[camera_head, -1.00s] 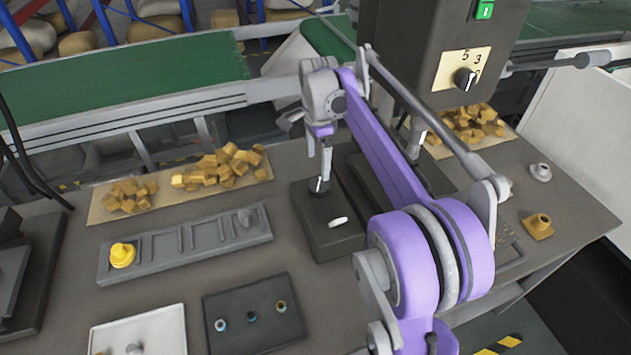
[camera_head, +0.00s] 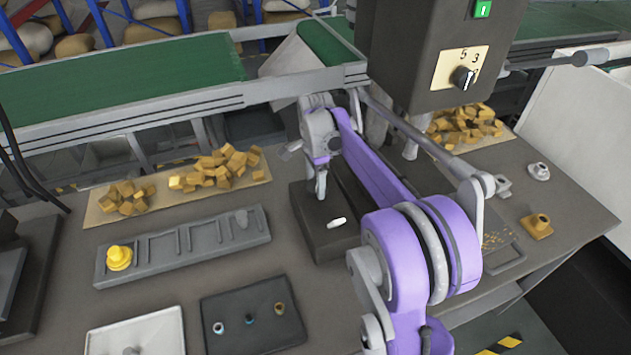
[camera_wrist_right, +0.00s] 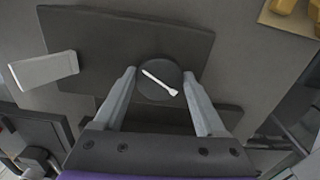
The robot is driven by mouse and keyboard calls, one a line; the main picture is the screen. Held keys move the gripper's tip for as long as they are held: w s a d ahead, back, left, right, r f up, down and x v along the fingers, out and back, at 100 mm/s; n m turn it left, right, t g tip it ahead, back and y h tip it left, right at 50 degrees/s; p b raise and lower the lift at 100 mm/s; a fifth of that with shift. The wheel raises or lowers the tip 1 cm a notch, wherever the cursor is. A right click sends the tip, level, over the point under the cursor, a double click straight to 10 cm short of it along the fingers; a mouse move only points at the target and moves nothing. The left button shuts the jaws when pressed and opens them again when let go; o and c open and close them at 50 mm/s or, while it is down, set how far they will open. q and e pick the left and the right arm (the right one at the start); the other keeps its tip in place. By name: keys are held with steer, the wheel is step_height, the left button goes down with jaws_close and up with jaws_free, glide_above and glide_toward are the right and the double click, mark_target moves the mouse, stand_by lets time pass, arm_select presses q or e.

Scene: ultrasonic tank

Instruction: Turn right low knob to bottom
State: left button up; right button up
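A dark round knob with a white pointer (camera_wrist_right: 160,80) shows in the right wrist view. Its pointer slants from upper left to lower right, with the broader end at lower right. My right gripper (camera_wrist_right: 160,88) is open, with one finger on each side of the knob; I cannot tell whether they touch it. In the head view my right gripper (camera_head: 320,192) points down at the back part of a low dark box (camera_head: 325,240) and hides the knob there. A white oval piece (camera_head: 337,222) shows on the box's front part. My left gripper is out of view.
A machine column with a dial knob (camera_head: 463,78) stands behind, right of my right gripper. A grey slotted tray (camera_head: 185,245) with a yellow piece (camera_head: 119,257) lies left of the box. A dark tray (camera_head: 252,318) sits in front. Brass pieces (camera_head: 215,170) lie behind.

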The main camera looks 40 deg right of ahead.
steer(key=c, duration=0.8)
steer(key=shift+n, duration=0.4)
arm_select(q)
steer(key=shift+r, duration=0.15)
arm_select(e)
steer(key=n, duration=0.4)
steer(key=shift+s, duration=0.1)
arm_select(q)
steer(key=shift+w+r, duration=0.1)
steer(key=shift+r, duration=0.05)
arm_select(e)
steer(key=n, duration=0.4)
steer(key=shift+s+n, duration=0.1)
steer(key=shift+n, duration=0.2)
arm_select(q)
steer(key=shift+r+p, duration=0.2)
steer(key=shift+p, duration=0.2)
arm_select(e)
steer(key=n, duration=0.7)
steer(key=shift+d, duration=0.15)
steer(key=n, duration=0.3)
steer(key=shift+s+d+n, duration=0.1)
steer(key=shift+n, duration=0.3)
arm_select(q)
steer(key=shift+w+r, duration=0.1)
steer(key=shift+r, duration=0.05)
arm_select(e)
steer(key=shift+n, duration=1.8)
